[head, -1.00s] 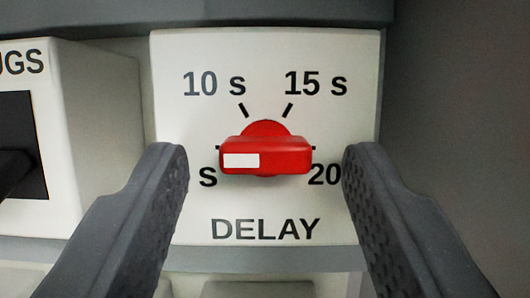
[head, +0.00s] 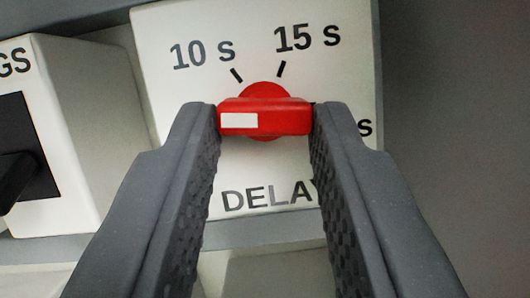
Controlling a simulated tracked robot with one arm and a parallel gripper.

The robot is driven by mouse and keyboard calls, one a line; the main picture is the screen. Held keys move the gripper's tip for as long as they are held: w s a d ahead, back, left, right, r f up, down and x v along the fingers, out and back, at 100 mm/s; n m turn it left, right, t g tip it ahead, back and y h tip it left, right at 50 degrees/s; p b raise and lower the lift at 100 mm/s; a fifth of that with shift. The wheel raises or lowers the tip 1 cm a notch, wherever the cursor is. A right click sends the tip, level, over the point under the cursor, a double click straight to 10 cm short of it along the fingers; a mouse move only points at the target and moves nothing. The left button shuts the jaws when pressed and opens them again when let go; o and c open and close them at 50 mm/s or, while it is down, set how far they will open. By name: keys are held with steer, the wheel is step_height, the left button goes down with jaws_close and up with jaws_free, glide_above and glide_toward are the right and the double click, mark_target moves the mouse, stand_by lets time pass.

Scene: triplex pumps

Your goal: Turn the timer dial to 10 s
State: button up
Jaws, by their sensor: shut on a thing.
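The timer dial (head: 264,117) is a red knob with a raised bar and a white mark on the bar's left end. It sits on the white DELAY panel (head: 180,100), which looks tilted in the picture. My gripper (head: 265,118) is shut on the bar, one finger at each end. The bar is level in the picture, so its white end points left, slightly up from the panel's own level toward the 10 s tick (head: 236,75). The 10 s label (head: 203,55) is at upper left. My fingers hide the lower left label and most of the right one.
The 15 s label (head: 307,38) and its tick are at upper right. To the left, a white box (head: 105,110) with a black recess stands out beside the panel. A grey ledge runs below. The right side is plain dark grey.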

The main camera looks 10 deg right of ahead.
steer(key=m+h, duration=0.1)
steer(key=m, duration=0.1)
steer(key=m+b, duration=0.1)
steer(key=shift+w+a+m+g+h, duration=0.1)
steer(key=shift+a+m+g+h, duration=0.1)
steer(key=shift+m+g+h, duration=0.2)
steer(key=shift+a+r+m+g+h, duration=0.1)
steer(key=shift+m+g+h, duration=0.3)
steer(key=shift+m, duration=0.8)
steer(key=m, duration=0.1)
steer(key=m+g+p, duration=0.1)
steer(key=m, duration=0.1)
steer(key=m+h+p, duration=0.1)
steer(key=shift+a+r+m+g, duration=0.1)
steer(key=shift+r+m+g, duration=0.15)
steer(key=shift+m+g, duration=0.05)
steer(key=shift+m+g+h+p, duration=0.5)
steer(key=shift+m+p, duration=0.45)
steer(key=shift+m, duration=0.35)
steer(key=shift+f, duration=0.1)
steer(key=o, duration=1)
